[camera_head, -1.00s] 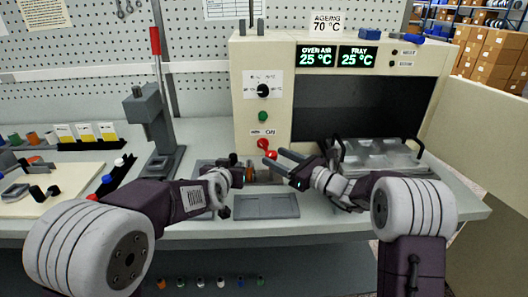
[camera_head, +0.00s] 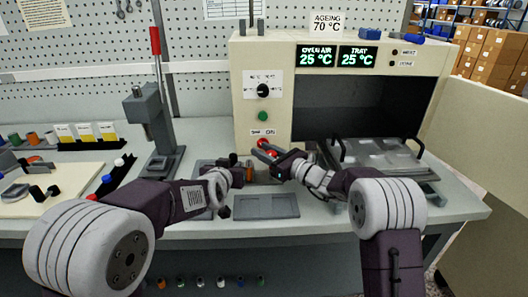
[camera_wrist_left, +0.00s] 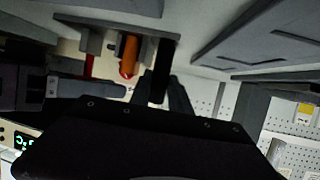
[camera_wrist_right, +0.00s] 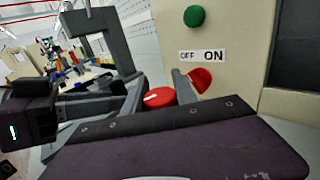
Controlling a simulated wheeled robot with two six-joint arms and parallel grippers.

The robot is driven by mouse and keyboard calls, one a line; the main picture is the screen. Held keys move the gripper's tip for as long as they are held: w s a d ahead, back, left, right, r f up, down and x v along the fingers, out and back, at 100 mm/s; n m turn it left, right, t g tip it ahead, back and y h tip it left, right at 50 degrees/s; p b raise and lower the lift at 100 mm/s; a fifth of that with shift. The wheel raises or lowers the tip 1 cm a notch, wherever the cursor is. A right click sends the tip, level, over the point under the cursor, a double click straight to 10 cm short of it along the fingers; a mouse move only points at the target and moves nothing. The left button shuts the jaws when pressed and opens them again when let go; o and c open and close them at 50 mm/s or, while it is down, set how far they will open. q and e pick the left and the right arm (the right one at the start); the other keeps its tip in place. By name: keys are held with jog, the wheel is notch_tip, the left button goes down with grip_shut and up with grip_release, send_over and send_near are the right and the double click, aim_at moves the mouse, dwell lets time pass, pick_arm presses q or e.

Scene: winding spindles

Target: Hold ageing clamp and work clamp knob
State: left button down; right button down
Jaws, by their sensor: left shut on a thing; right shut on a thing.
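The ageing clamp is a grey fixture beside an orange cylinder (camera_head: 249,172) at the front of the oven. In the left wrist view, its grey plate (camera_wrist_left: 105,35) and the orange cylinder (camera_wrist_left: 128,52) show upside down. My left gripper (camera_head: 238,175) is shut on the clamp, with the contact partly hidden. The red clamp knob with a white mark (camera_wrist_right: 160,97) sits between the fingers of my right gripper (camera_wrist_right: 165,92), which is shut on it. In the head view, my right gripper (camera_head: 266,151) mostly covers the knob.
The cream oven (camera_head: 262,60) stands behind, with a red switch (camera_wrist_right: 201,80) close by the right fingers and a green button (camera_wrist_right: 194,16) above. A metal tray (camera_head: 375,155) sits at the open oven mouth. A grey flat block (camera_head: 266,206) lies in front. A lever press (camera_head: 155,110) stands left.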

jog(key=m+t+h, duration=0.2)
jog(key=h, duration=0.1)
jog(key=shift+w+d, duration=0.1)
jog(key=shift+w, duration=0.05)
jog(key=shift+d+m+t+h, duration=0.15)
jog(key=shift+m+t+h, duration=0.25)
jog(key=shift+m, duration=0.1)
jog(key=c, duration=1)
grip_release()
jog(key=shift+o, duration=0.2)
jog(key=shift+d, duration=0.1)
jog(key=v, duration=1.2)
